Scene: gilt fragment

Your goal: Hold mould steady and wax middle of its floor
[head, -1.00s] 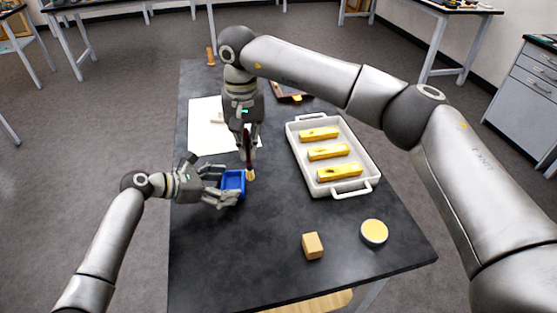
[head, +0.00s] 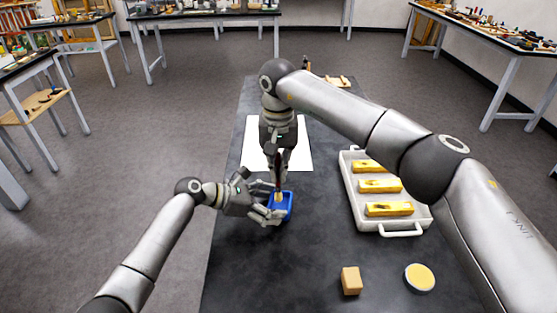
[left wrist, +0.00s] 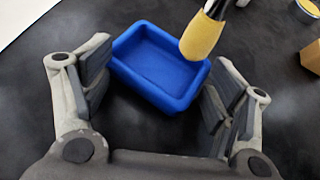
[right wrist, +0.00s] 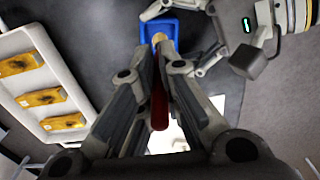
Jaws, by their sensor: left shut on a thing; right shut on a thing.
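The blue mould (head: 289,206) is a small open rectangular tray on the dark table. My left gripper (head: 273,203) is shut on it, with fingers at its opposite sides in the left wrist view (left wrist: 160,62). My right gripper (head: 279,163) is above the mould, shut on a brush with a dark red handle (right wrist: 159,106) pointing down. The brush's yellowish tip (left wrist: 204,36) is over the mould in the left wrist view. Whether the bristles touch its floor I cannot tell. A round tin with a yellow top (head: 420,277) stands at the front right.
A tan block (head: 351,281) lies left of the tin. A white tray (head: 401,229) with three yellow pieces is right of the mould. A white sheet (head: 300,150) lies behind the mould. The table in front of the mould is clear.

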